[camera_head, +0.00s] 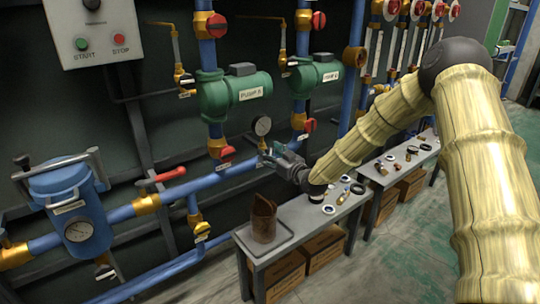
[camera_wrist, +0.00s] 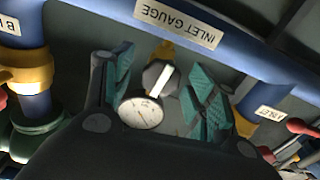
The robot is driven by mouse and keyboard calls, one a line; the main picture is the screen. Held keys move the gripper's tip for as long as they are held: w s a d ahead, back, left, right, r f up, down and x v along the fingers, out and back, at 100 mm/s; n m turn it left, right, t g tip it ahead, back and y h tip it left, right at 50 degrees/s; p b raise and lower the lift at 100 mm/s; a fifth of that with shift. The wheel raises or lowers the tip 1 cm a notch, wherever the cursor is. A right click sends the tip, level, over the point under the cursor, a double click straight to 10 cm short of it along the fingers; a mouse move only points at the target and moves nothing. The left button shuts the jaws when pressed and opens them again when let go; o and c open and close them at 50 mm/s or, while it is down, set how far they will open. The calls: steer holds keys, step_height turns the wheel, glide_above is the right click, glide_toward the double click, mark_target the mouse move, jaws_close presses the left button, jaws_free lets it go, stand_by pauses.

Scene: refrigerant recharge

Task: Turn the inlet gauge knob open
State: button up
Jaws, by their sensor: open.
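The inlet gauge knob (camera_wrist: 153,75) is a dark round knob with a pale bar across it, on a brass fitting by the blue pipe. In the wrist view it sits between my gripper's two teal finger pads, with visible space on both sides. My gripper (camera_wrist: 163,82) is open around it. The white round gauge dial (camera_wrist: 140,113) is beside the knob, partly covered by my gripper body. The "INLET GAUGE" label (camera_wrist: 178,22) appears upside down on the pipe. In the head view my gripper (camera_head: 273,156) is at the pipe below the gauge (camera_head: 262,125), and hides the knob.
A grey bench (camera_head: 318,238) with a brown container (camera_head: 263,218) and small parts stands below my arm. Green pump A (camera_head: 235,94) is above the pipe. A blue filter vessel (camera_head: 73,210) and red-handled valve (camera_head: 168,175) are to the left.

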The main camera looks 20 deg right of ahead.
steer(key=shift+w+a, duration=0.1)
steer(key=shift+w, duration=0.2)
steer(key=shift+c, duration=0.2)
steer(key=c, duration=1)
steer(key=shift+n, duration=0.8)
steer(key=o, duration=1)
steer(key=shift+o, duration=0.2)
steer(key=shift+s, duration=0.1)
